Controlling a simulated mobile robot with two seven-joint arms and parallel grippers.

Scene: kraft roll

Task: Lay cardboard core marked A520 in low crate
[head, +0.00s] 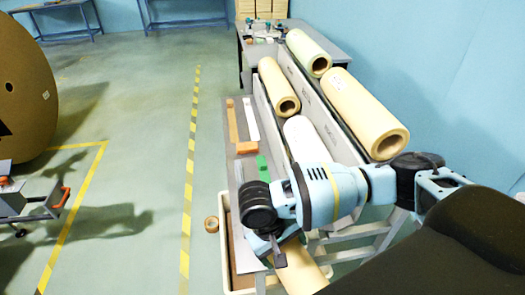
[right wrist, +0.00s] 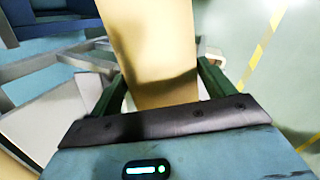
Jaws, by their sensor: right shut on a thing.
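My right gripper (head: 284,250) is at the lower middle of the head view, above the near end of the bench. It is shut on a tan cardboard core (head: 304,272), partly hidden by my arm. In the right wrist view, the core (right wrist: 152,45) runs up from between the two green fingers of the gripper (right wrist: 160,85). No A520 mark is readable on it. A low cream crate (head: 223,208) stands below, beside the bench; its inside is mostly hidden by my arm and the core. My left gripper is not in view.
A rack holds several paper rolls, among them a large one (head: 361,112) and a smaller one (head: 277,84). A bench (head: 240,115) carries an orange bar and a green block (head: 249,170).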

